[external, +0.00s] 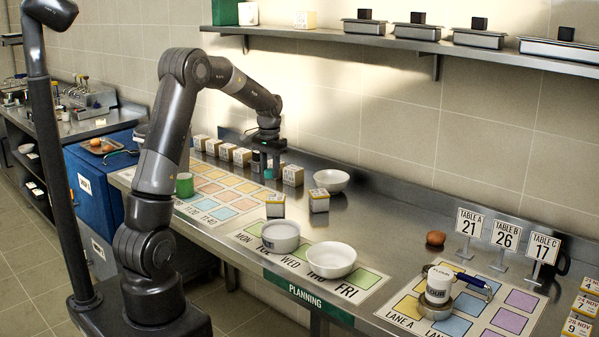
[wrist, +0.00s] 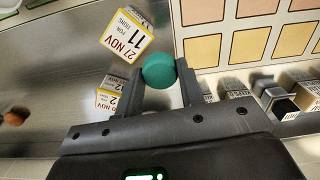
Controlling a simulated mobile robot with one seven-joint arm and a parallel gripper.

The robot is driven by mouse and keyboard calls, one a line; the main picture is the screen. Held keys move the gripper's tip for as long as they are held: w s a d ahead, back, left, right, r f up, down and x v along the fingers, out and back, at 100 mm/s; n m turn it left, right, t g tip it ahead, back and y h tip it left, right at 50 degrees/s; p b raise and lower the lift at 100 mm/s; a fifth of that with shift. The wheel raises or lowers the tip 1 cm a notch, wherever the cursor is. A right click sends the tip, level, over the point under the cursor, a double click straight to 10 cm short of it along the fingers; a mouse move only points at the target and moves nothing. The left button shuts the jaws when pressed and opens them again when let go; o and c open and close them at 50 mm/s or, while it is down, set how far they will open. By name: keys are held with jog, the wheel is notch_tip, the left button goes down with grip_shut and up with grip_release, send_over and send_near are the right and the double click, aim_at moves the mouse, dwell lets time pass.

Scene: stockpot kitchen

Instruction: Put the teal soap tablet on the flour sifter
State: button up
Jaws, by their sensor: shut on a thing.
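The teal soap tablet (wrist: 159,70) is round and sits between my two fingertips in the wrist view. My gripper (wrist: 158,82) is shut on it. In the external view my gripper (external: 269,163) points down over the back of the steel counter, near the colored grid mat; the tablet is hard to make out there. A white container marked FLOUR (external: 439,286), apparently the flour sifter, stands far off at the front right, by a round grey piece (external: 434,306). I cannot tell whether it rests on that piece.
Date-labelled boxes (external: 292,176) stand close around my gripper. White bowls (external: 332,260) are on the planning mat, with another bowl (external: 331,181) behind. A brown round item (external: 435,238), table signs (external: 469,223) and a blue-handled tool (external: 474,282) are at right. The middle counter has bare room.

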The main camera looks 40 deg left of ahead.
jog(key=w+d+r+m, duration=0.1)
jog(key=w+d+m, duration=0.1)
jog(key=d, duration=0.8)
jog(key=w+d+r+m, duration=0.1)
jog(key=w+d+m, duration=0.15)
jog(key=d, duration=0.75)
jog(key=s+d+r+m, duration=0.2)
jog(key=s+d+m, duration=0.15)
jog(key=d, duration=0.95)
jog(key=s+d+r+m, duration=0.2)
jog(key=s+d+m, duration=0.15)
jog(key=d, duration=0.95)
jog(key=s+d+r+m, duration=0.2)
jog(key=s+d+m, duration=0.1)
jog(key=s+d, duration=0.85)
jog(key=s+d+r+m, duration=0.3)
jog(key=s+d, duration=0.7)
jog(key=d, duration=0.2)
send_over(442, 272)
notch_tip(442, 272, down, 7)
jog(key=shift+s+r, duration=0.1)
jog(key=shift+f, duration=2.05)
jog(key=shift+f, duration=0.1)
jog(key=o, duration=1)
